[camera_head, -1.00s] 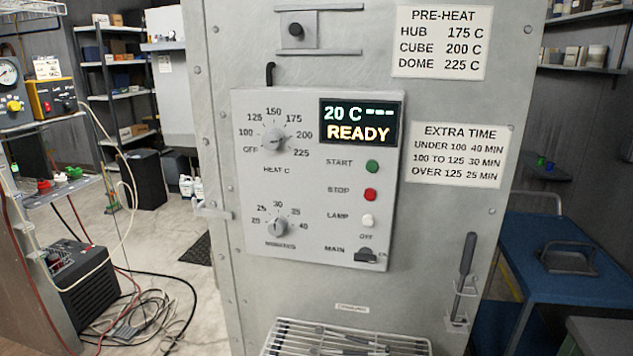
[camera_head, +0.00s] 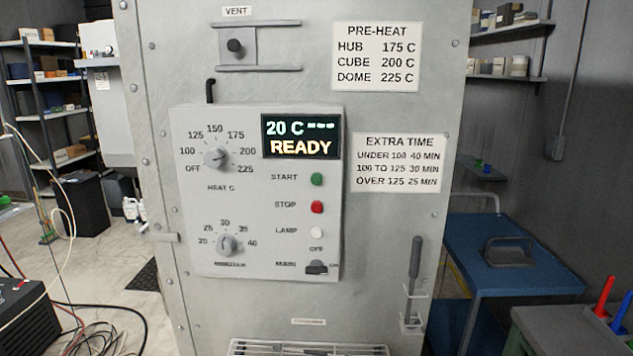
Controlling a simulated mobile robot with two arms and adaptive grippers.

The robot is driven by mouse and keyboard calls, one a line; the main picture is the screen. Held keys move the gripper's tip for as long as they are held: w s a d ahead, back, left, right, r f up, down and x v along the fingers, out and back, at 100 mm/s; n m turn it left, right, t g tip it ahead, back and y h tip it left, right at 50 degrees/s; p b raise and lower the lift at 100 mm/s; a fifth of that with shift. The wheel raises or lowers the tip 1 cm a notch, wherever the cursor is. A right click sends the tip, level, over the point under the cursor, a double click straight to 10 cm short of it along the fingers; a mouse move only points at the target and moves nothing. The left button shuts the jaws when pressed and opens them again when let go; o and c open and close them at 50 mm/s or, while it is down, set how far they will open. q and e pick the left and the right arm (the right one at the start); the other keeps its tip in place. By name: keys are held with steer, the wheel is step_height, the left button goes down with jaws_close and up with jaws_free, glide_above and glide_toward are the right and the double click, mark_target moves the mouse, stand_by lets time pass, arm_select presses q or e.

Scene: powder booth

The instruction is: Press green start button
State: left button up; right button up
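The green start button (camera_head: 316,179) is on the grey control panel (camera_head: 190,268) of a tall metal cabinet, in the middle of the head view. It sits to the right of the START label. The display (camera_head: 301,137) above it reads 20 C and READY. The red stop button (camera_head: 317,207) and the white lamp button (camera_head: 317,231) are below it, with the black main switch (camera_head: 317,267) at the bottom. Neither of my grippers shows in the view, and nothing covers the button.
A heat dial (camera_head: 216,157) and a minutes dial (camera_head: 228,245) are left of the buttons. A blue cart (camera_head: 510,250) stands at the right. Cables (camera_head: 95,330) lie on the floor at the left.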

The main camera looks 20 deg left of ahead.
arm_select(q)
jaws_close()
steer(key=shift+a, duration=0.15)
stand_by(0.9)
